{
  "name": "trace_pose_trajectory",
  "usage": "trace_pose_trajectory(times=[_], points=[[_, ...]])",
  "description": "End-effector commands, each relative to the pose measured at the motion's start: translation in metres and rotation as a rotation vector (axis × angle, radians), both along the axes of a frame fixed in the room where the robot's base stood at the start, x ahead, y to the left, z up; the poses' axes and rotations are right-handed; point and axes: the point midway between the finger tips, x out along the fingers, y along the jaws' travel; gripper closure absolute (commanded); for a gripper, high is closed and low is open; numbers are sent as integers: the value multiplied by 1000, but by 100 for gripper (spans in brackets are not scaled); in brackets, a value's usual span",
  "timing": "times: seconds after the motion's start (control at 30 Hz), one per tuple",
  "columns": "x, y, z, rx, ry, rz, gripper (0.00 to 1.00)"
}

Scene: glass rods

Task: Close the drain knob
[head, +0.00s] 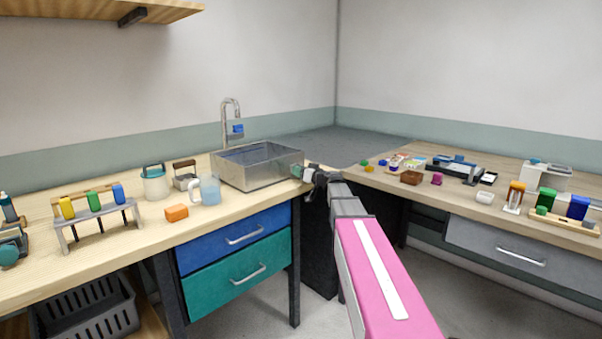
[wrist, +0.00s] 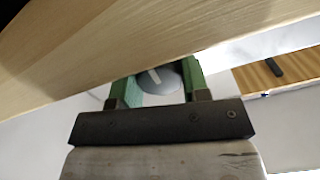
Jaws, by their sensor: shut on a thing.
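The drain knob (wrist: 158,82) is a round grey disc with a pale pointer mark, seen in the wrist view. The pointer runs at a slant. My gripper (wrist: 161,88) has its green fingers on either side of the knob and is shut on it. In the head view my gripper (head: 298,171) is at the counter edge, by the right front corner of the metal sink (head: 270,177). The knob cannot be made out in the head view, where my gripper is in the way.
The wooden counter (wrist: 90,55) fills the upper left of the wrist view, very close to my fingers. A clear jug (head: 209,189) and an orange block (head: 176,213) stand left of the sink. Blue and teal drawers (head: 235,240) are below. Several small objects lie on the right-hand bench.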

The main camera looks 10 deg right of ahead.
Motion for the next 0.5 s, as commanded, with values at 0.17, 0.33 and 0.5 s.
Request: trace_pose_trajectory(times=[0.17, 0.33, 0.5], points=[[0, 0, 0, 80, 58, 0, 81], [0, 0, 0, 195, 142, 0, 81], [0, 0, 0, 326, 237, 0, 81]])
